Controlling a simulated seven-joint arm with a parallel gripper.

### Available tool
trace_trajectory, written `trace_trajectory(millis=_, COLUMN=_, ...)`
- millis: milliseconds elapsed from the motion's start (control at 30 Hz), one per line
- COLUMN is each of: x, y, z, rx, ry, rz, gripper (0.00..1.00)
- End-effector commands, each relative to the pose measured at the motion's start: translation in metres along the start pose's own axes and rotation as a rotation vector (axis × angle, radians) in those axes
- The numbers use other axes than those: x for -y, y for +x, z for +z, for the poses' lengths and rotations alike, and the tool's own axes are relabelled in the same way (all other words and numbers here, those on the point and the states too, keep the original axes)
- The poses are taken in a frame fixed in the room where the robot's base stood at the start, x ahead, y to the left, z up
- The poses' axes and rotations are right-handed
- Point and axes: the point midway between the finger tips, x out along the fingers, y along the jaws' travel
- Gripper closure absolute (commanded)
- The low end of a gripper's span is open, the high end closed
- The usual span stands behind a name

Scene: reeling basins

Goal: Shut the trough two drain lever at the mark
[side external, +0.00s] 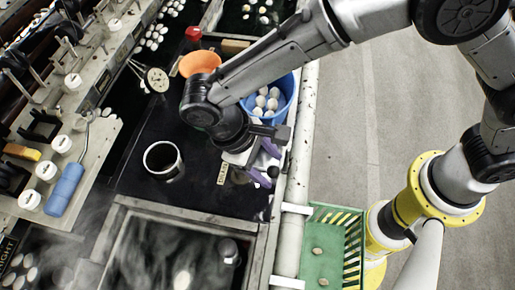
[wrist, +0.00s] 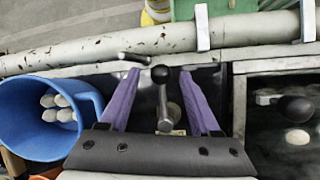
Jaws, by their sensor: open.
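Part of the lever's base is hidden by my gripper, and no mark is clearly readable.
A blue bucket (wrist: 30,125) of pale cocoons stands left in the wrist view. Another black knob (wrist: 295,107) is over the basin at right. A white mug (side external: 163,160) and orange bowl (side external: 199,64) stand on the deck. A pale pipe (side external: 299,140) runs along the edge.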

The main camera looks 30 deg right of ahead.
Motion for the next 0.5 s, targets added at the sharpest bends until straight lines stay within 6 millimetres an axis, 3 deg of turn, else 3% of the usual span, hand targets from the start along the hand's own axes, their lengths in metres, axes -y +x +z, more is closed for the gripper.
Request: trace_trajectory(millis=500, x=0.001, y=-0.101, z=-0.001, rx=-0.004, ry=-0.001, rz=-0.001, gripper=0.36)
